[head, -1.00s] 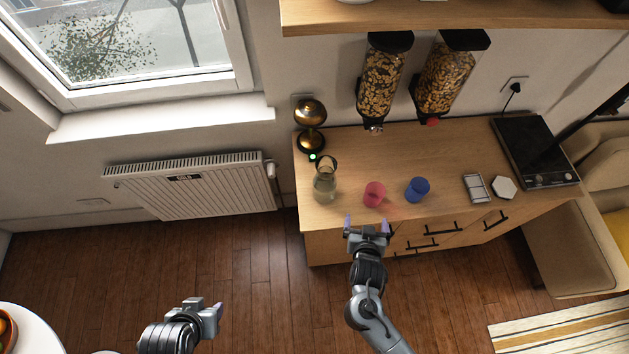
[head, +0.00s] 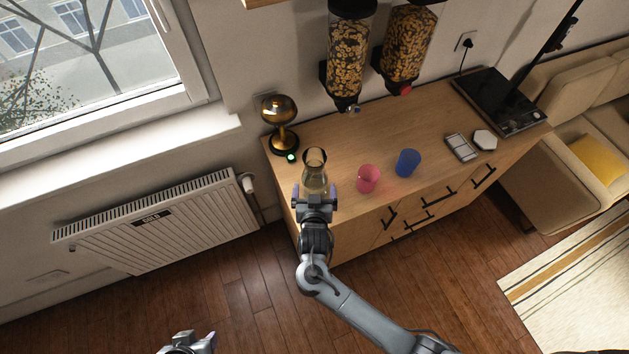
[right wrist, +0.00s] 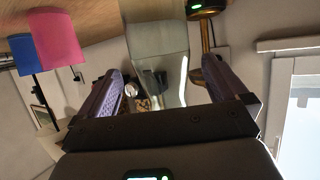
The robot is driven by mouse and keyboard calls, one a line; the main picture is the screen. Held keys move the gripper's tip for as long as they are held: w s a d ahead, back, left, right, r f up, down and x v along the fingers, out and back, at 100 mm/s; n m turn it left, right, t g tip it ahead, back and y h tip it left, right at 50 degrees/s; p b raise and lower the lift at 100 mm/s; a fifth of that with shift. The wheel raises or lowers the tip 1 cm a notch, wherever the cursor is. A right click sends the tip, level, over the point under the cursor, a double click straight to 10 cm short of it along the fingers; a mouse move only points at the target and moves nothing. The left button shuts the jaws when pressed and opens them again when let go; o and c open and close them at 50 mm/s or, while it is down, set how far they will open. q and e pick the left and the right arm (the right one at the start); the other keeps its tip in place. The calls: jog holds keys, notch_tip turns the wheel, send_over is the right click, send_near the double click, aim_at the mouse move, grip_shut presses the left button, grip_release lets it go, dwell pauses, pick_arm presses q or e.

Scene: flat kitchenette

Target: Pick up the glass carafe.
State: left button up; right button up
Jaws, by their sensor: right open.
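The glass carafe (head: 314,174) stands upright near the left front edge of the wooden counter (head: 350,140). My right gripper (head: 315,192) is at the counter's front edge, just in front of the carafe, with its fingers spread. In the right wrist view the open purple fingers (right wrist: 167,84) lie left and right of the carafe (right wrist: 155,42), with visible gaps on both sides. The gripper hides the carafe's lower front in the head view. My left gripper (head: 192,342) is at the bottom edge, partly cut off, far from the carafe.
A pink cup (head: 368,179) stands close to the right of the carafe, with a blue cup (head: 407,163) beyond it. A brass lamp-like object (head: 280,115) stands behind left. Cereal dispensers (head: 349,50) hang above the counter's back. Bare counter lies behind the cups.

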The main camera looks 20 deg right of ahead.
jog(key=shift+x, duration=3.25)
jog(key=shift+f, duration=0.15)
jog(key=shift+c, duration=0.2)
jog(key=c, duration=1.4)
jog(key=shift+c, duration=0.8)
jog(key=shift+r, duration=0.35)
